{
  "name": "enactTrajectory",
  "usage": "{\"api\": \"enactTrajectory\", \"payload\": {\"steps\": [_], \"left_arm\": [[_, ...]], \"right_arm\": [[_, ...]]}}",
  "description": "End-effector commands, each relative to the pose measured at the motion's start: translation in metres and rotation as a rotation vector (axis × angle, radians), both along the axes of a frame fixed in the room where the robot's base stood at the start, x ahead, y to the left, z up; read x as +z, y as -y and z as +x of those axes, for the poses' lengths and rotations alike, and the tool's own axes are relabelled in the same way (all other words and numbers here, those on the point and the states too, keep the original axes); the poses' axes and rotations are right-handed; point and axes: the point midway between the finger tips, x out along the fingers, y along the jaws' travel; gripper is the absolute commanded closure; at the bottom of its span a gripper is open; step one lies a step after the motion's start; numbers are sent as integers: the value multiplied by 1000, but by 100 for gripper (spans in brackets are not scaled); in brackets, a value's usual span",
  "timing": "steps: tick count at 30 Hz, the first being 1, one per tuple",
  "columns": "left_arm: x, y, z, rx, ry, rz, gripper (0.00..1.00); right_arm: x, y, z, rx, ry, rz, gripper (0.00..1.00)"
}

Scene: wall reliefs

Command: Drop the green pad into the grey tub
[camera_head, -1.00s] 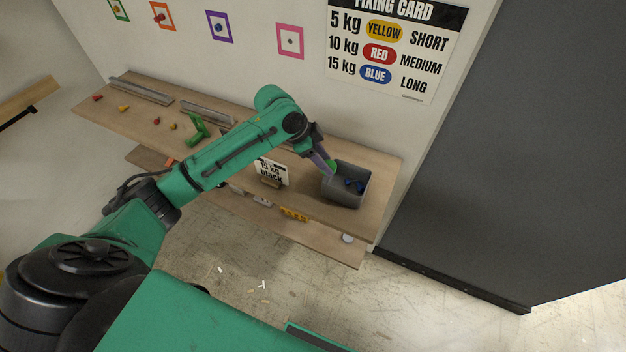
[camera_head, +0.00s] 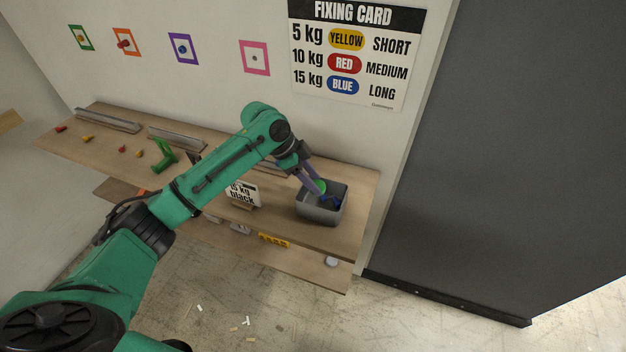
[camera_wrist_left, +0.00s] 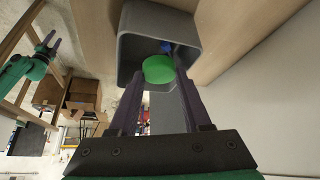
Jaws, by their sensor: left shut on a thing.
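The green pad (camera_wrist_left: 159,69) is a round disc held between the fingertips of my left gripper (camera_wrist_left: 158,80), which is shut on it. The grey tub (camera_wrist_left: 190,38) opens just beyond the pad in the left wrist view. In the head view, my left gripper (camera_head: 318,188) points down at the tub (camera_head: 322,217), and the green pad (camera_head: 320,185) shows at its tips, over the tub's opening. I cannot tell whether the pad is below the rim. Something blue (camera_head: 333,202) lies inside the tub. My right gripper is not in the head view.
The tub stands at the right end of a wooden shelf (camera_head: 350,225) against the wall. A small sign (camera_head: 243,194), a green tool-like object (camera_head: 164,157) and several small coloured pegs stand or lie further left. A dark panel (camera_head: 480,160) is at the right.

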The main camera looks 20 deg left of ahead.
Motion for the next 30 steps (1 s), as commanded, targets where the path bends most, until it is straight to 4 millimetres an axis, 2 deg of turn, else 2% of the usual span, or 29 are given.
{"api": "enactTrajectory", "payload": {"steps": [1,3,4,13,17,20,24,30], "left_arm": [[0,0,0,0,0,0,48],[0,0,0,1,0,0,21],[0,0,0,1,0,0,17],[1,-1,0,1,0,1,17],[11,-8,-1,4,2,2,17],[32,-20,-5,3,6,2,17],[69,-40,-12,4,7,2,17],[113,-62,-20,3,3,1,17]], "right_arm": [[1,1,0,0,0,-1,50],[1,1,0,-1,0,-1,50],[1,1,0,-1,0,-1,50],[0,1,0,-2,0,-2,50],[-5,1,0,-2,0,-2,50],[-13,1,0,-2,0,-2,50],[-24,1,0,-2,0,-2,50],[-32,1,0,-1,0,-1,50]]}}
